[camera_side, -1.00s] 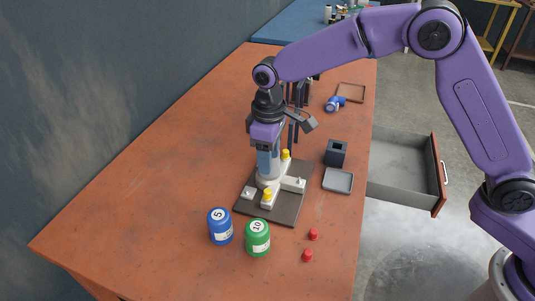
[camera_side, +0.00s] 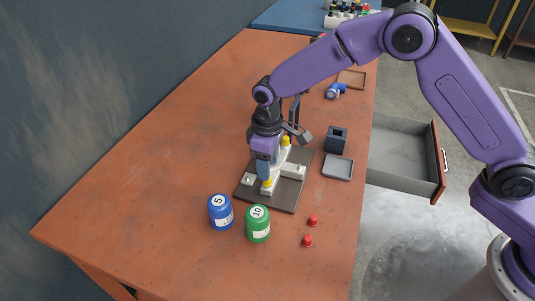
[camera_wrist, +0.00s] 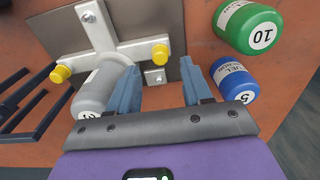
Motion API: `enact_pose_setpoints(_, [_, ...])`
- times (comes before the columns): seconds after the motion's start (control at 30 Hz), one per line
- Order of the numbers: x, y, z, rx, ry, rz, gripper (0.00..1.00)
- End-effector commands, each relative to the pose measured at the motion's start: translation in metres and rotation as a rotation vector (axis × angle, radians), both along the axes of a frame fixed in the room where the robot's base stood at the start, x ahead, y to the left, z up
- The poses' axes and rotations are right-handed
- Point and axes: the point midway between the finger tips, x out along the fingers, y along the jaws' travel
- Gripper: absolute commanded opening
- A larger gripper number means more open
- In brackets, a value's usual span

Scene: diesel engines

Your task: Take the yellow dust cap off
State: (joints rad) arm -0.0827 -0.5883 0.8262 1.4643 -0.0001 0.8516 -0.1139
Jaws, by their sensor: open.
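A white filter head (camera_wrist: 100,50) on a dark plate (camera_side: 290,195) carries two yellow dust caps. One cap (camera_wrist: 160,54) lies ahead of and between my fingertips in the wrist view; it is the front cap (camera_side: 267,183) in the side view. The other cap (camera_wrist: 60,74) is left of my fingers in the wrist view and at the back (camera_side: 285,141) in the side view. My gripper (camera_wrist: 158,74) is open and empty, pointing down just above the front cap (camera_side: 265,178). Contact cannot be told.
A blue can marked 5 (camera_side: 220,212) and a green can marked 10 (camera_side: 257,224) stand in front of the plate. Two red caps (camera_side: 310,231) lie to their right. A dark block (camera_side: 336,139) and grey tray (camera_side: 338,167) sit at right. The table's left is clear.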

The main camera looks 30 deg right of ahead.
Motion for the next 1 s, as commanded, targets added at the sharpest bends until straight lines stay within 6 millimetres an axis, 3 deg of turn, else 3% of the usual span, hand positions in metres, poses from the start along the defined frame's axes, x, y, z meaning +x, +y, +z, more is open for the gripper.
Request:
enact_pose_setpoints(0.5, [0.0, 0.0, -0.038, -0.001, 0.001, 0.0, 0.49])
enact_pose_setpoints(1.0, [0.0, 0.0, -0.042, 0.001, -0.001, 0.0, 0.49])
